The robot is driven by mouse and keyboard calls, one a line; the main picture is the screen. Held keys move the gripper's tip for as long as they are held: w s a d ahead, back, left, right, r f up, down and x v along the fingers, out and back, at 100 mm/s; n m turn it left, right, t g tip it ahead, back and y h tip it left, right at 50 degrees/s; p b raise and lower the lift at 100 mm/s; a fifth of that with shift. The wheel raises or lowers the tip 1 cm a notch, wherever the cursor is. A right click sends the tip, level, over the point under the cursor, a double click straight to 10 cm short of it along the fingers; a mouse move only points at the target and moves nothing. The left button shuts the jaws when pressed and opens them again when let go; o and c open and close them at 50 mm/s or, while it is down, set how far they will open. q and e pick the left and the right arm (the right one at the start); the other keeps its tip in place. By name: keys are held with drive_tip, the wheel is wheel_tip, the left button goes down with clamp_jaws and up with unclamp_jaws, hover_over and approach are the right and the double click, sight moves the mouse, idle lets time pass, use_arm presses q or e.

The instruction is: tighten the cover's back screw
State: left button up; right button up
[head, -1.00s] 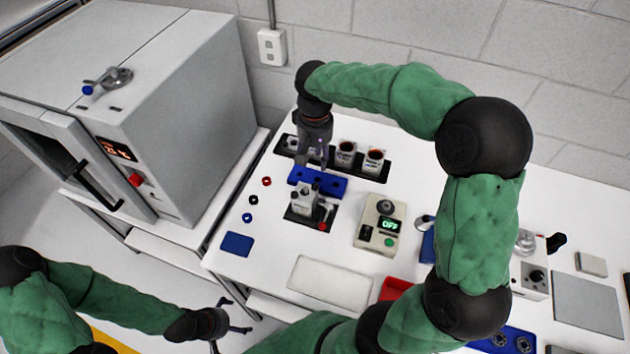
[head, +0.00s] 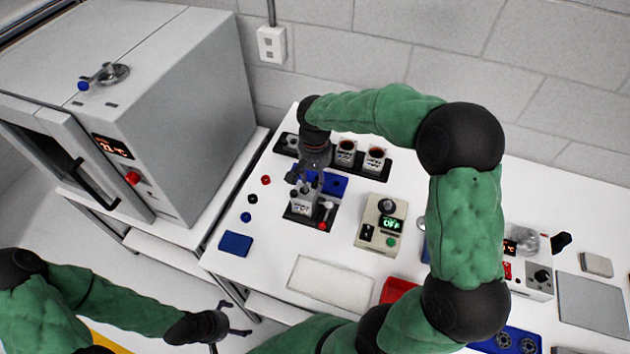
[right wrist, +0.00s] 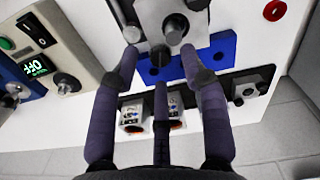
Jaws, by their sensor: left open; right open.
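The servo unit (head: 304,204), light grey, stands on a dark base plate (head: 296,219) near the table's left side. It fills the top of the right wrist view (right wrist: 150,12). My right gripper (head: 303,182) is open and empty above the unit's back. In its wrist view the fingers (right wrist: 158,45) spread around the lower head, apparently without gripping it. My left gripper (head: 236,320) is open and empty, off the table's front edge.
A blue block (head: 337,184) with holes lies just behind the unit. Behind it, a dark tray (head: 395,172) holds white cups. A control box (head: 381,225) reading OFF stands to the right. Small rings (head: 266,180) and a blue pad (head: 236,243) lie left.

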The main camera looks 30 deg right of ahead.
drive_tip(key=shift+f, duration=0.8)
drive_tip(key=shift+c, duration=0.3)
clamp_jaws()
drive_tip(key=shift+m, duration=0.3)
drive_tip(key=m+b, duration=0.1)
drive_tip(key=m, duration=0.7)
drive_tip(key=shift+m+b, duration=0.3)
